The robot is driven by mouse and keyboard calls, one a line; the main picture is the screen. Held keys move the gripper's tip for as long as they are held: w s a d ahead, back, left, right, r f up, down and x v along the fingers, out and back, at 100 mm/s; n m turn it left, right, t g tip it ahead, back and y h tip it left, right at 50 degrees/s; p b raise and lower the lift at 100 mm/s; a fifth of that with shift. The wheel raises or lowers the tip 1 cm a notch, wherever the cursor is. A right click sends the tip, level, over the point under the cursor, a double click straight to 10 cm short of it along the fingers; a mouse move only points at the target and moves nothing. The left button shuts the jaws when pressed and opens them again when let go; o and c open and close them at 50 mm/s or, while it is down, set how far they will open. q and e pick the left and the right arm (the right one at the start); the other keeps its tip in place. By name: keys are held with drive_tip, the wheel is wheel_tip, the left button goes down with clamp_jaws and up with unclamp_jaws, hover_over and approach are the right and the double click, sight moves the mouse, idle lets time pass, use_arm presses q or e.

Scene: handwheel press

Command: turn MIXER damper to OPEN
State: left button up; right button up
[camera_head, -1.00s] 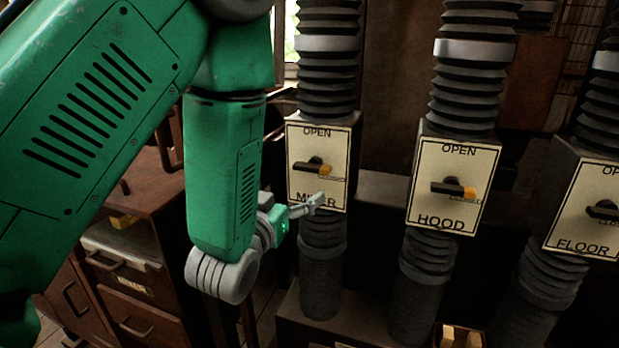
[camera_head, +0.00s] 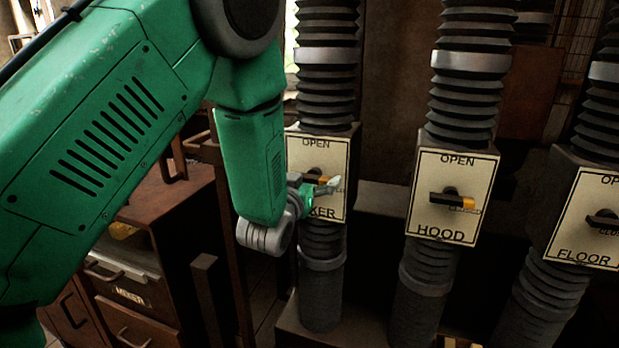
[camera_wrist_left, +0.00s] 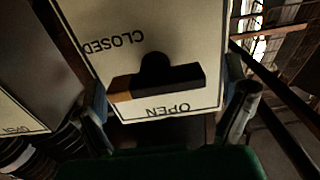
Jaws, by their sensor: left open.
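The MIXER damper panel (camera_head: 337,203) is a cream plate with OPEN at the top, on a dark ribbed duct. Its black lever (camera_wrist_left: 165,85) lies about level, its orange end toward the CLOSED side, as the left wrist view shows upside down. My left gripper (camera_head: 326,186) is in front of the panel and hides part of the lever and label in the head view. In the left wrist view its fingers stand apart, one beyond each end of the lever, with nothing gripped. I cannot tell whether they touch it. My right gripper is not in view.
The HOOD panel (camera_head: 452,195) and FLOOR panel (camera_head: 585,220) stand to the right, each with its own lever. A brown drawer cabinet (camera_head: 150,235) is at the left, beneath my green arm. Dark ducts run above and below the panels.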

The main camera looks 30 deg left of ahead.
use_arm(q)
drive_tip(key=shift+d, duration=0.2)
drive_tip(key=shift+d+r, duration=0.1)
drive_tip(key=shift+d, duration=0.05)
drive_tip(key=shift+c, duration=1.2)
drive_tip(key=c, duration=0.9)
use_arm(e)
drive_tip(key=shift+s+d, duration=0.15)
use_arm(q)
drive_tip(key=shift+a, duration=0.2)
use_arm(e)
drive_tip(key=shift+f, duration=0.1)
